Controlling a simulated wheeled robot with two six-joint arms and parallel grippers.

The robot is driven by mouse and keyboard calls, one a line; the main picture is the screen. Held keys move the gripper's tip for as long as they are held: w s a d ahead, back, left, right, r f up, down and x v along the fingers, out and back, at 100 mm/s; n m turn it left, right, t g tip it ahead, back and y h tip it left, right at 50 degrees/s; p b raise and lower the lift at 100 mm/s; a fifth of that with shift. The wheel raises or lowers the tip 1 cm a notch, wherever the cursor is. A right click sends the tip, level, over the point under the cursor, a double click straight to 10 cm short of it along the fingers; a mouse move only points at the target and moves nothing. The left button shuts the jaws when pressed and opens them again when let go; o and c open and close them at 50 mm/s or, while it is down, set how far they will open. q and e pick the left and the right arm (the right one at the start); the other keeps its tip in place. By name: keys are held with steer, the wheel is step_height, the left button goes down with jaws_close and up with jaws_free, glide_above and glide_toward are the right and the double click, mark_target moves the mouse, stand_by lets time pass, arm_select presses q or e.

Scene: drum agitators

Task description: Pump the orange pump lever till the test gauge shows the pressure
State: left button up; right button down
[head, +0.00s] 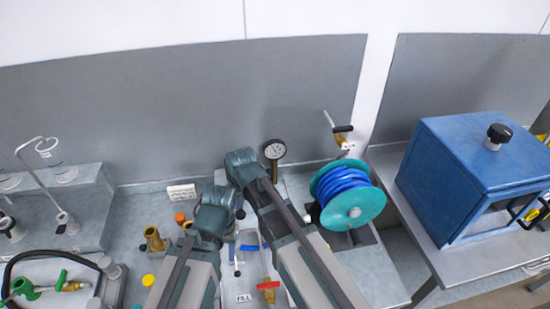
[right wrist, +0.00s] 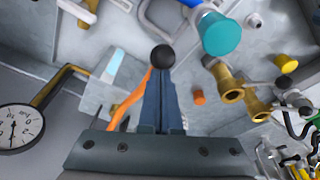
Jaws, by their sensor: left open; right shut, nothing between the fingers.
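The orange pump lever (right wrist: 127,108) shows in the right wrist view as a slanting orange bar with a black ball knob (right wrist: 163,57) at its apparent end. My right gripper (right wrist: 162,75) is shut with nothing between its fingers; its tips lie close to the knob, and I cannot tell whether they touch. The test gauge (head: 275,149) is a round white dial at the back of the bench, also in the right wrist view (right wrist: 15,128); its reading is too small to tell. In the head view my right gripper (head: 241,160) hides the lever. My left gripper (head: 217,195) is open, lower and left.
A teal reel with blue hose (head: 345,195) stands right of my right arm. A blue cabinet (head: 470,170) is farther right. Brass fittings (head: 154,239), an orange cap (head: 180,217) and a red-handled valve (head: 267,286) crowd the bench. A grey panel (head: 180,110) closes the back.

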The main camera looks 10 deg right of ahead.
steer(key=w+a+p+v, duration=0.1)
steer(key=w+p+v, duration=0.1)
steer(key=p+v, duration=1)
steer(key=shift+w+r+p, duration=0.2)
steer(key=shift+r+p, duration=0.1)
steer(key=shift+r, duration=0.2)
